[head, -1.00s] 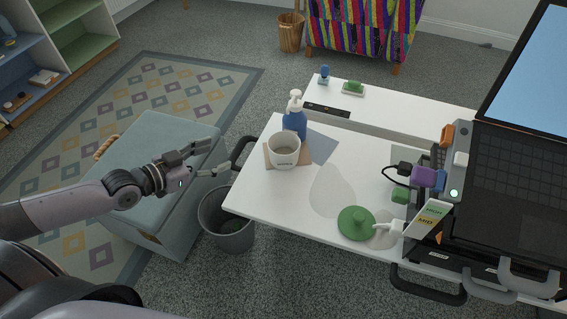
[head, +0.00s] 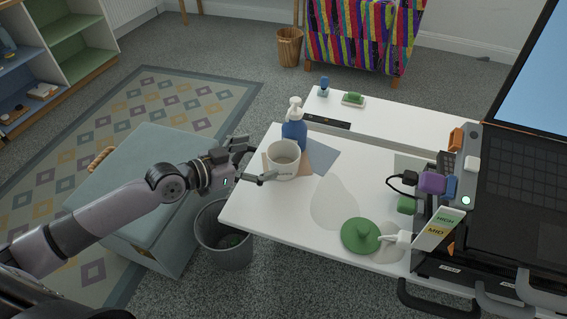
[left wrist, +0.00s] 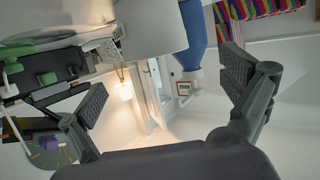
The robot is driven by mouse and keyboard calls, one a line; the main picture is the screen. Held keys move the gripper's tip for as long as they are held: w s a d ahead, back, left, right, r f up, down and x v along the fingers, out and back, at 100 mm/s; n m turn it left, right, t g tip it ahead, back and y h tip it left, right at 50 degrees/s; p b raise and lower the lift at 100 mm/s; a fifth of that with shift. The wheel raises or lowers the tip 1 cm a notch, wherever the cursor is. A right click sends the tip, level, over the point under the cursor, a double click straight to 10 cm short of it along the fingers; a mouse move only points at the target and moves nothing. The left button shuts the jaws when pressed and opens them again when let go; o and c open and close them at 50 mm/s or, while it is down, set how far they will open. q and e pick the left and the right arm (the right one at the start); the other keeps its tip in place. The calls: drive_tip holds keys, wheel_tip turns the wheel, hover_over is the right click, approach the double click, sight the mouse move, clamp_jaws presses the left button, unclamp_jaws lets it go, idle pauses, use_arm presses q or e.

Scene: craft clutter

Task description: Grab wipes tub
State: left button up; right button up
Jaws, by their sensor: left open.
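The white wipes tub (head: 284,161), a short open-topped cylinder, stands upright near the left edge of the white tabletop. My left gripper (head: 257,161) is open at the tub's left side, its fingers pointing toward it, one behind and one in front. In the left wrist view, the tub (left wrist: 150,27) fills the upper middle, cut off by the frame, beyond the two spread fingers of the left gripper (left wrist: 165,84). Nothing is held. My right gripper is out of view.
A blue pump bottle (head: 294,134) stands close behind the tub. A laptop (head: 520,170) and small clutter are at the right. A grey bin (head: 224,245) stands below the left edge.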

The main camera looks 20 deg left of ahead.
sight(296, 148)
use_arm(q)
drive_tip(key=shift+x, duration=3.95)
drive_tip(key=shift+s+d+f, duration=0.15)
drive_tip(key=shift+s, duration=0.05)
drive_tip(key=c, duration=1.4)
drive_tip(key=shift+o, duration=0.2)
